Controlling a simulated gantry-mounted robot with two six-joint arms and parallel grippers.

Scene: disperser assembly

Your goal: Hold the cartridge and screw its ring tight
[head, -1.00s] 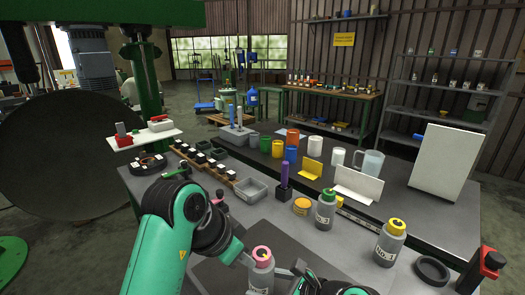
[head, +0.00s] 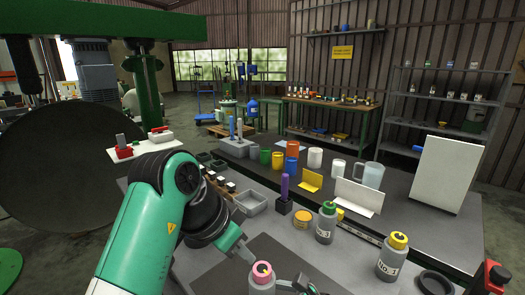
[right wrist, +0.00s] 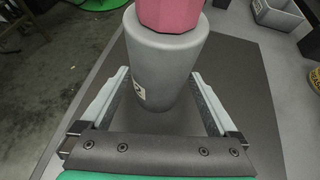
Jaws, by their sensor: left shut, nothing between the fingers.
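The cartridge is a grey bottle (head: 261,288) with a pink ring (head: 261,269) on top, at the bottom middle of the head view. In the right wrist view the grey body (right wrist: 161,68) stands between the fingers of my right gripper (right wrist: 160,88), with the pink ring (right wrist: 171,13) above them. The lower cartridge is cut off in the head view.
A green-capped bottle (head: 326,223), a yellow-capped bottle (head: 393,257) and a yellow tin (head: 302,218) stand to the right. A purple tool in a black block (head: 284,194) and a grey bin (head: 251,203) stand behind. A black ring (head: 436,282) lies at the lower right.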

